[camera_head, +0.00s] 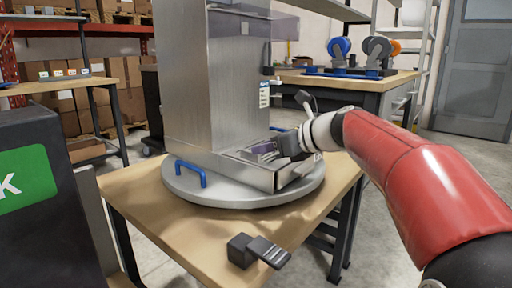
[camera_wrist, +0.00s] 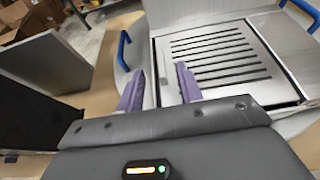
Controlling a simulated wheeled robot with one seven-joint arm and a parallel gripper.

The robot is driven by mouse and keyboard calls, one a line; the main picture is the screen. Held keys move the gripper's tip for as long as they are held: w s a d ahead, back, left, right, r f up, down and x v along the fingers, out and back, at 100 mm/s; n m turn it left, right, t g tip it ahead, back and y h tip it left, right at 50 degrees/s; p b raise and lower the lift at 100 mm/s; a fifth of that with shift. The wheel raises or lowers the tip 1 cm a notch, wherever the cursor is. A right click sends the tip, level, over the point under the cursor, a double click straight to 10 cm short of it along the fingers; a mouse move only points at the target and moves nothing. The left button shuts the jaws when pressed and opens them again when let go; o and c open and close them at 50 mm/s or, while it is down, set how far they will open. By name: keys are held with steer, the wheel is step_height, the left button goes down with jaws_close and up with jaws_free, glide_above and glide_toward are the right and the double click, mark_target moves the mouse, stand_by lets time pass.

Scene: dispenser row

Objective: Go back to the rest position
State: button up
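My gripper (camera_wrist: 160,88) shows in the wrist view with its two purple fingers apart and nothing between them. It is over the near edge of the slotted metal tray (camera_wrist: 215,55) at the foot of the dispenser. In the head view my red and white arm reaches in from the right, and my gripper (camera_head: 268,152) is at the tray, low at the front of the tall steel dispenser (camera_head: 205,85). Whether the fingers touch the tray I cannot tell.
The dispenser stands on a round grey turntable (camera_head: 200,190) with blue handles, on a wooden table (camera_head: 150,215). A small black device (camera_head: 256,250) lies at the table's front. A dark box (camera_head: 45,200) stands at left. A second bench (camera_head: 345,80) with spools is behind.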

steer(key=shift+s+d+r, duration=0.25)
steer(key=shift+s+d, duration=0.05)
steer(key=shift+d, duration=0.1)
steer(key=s+d+f+n+g+h+p, duration=0.1)
steer(key=s+d+f+n+h+p, duration=0.2)
steer(key=s+n, duration=0.5)
steer(key=s+d+f+n+g+h+p, duration=0.1)
steer(key=s+d+f+n+h+p, duration=0.3)
steer(key=s+n, duration=0.5)
steer(key=s+d+f+n+h+p, duration=0.3)
steer(key=s+n, duration=0.5)
steer(key=s, duration=0.6)
steer(key=d+f+p, duration=0.1)
steer(key=d, duration=0.1)
steer(key=shift+d+n+g+h, duration=0.3)
steer(key=shift+g+h, duration=0.1)
